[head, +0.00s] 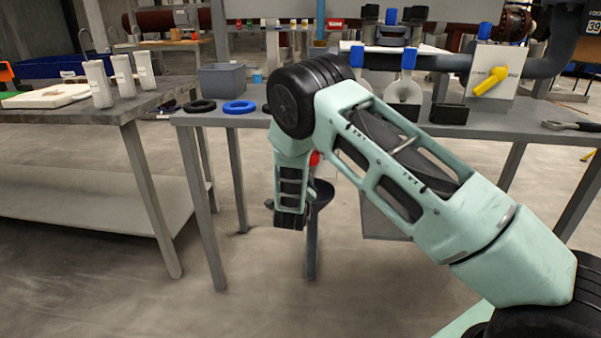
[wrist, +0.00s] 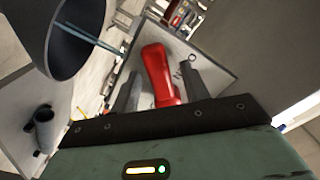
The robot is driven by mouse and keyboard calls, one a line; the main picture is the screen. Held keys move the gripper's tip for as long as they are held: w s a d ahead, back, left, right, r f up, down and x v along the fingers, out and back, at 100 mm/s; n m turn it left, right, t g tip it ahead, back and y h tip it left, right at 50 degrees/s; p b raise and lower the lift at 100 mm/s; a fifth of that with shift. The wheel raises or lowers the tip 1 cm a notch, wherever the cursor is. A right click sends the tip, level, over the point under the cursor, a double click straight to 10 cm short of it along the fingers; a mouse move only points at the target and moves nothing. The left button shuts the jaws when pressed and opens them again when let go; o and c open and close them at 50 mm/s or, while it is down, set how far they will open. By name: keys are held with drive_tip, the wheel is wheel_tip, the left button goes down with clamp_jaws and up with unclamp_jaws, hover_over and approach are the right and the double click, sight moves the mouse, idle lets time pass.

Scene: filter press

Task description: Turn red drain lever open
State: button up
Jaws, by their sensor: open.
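The red drain lever (wrist: 163,78) shows in the wrist view as a rounded red handle in the middle. My gripper (wrist: 159,70) is open, with one dark finger on each side of the lever. Gaps show between the lever and both fingers in this view; the depth is hard to tell. In the head view a small red part (head: 315,158) shows beside my wrist, below the table top; my arm hides the rest. My gripper points away there and its fingertips are hidden.
A side table with white cups stands left.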

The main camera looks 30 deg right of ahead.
drive_tip(key=p+v, duration=0.2)
drive_tip(key=v, duration=1.5)
drive_tip(key=shift+s+a, duration=0.1)
drive_tip(key=shift+a, duration=0.05)
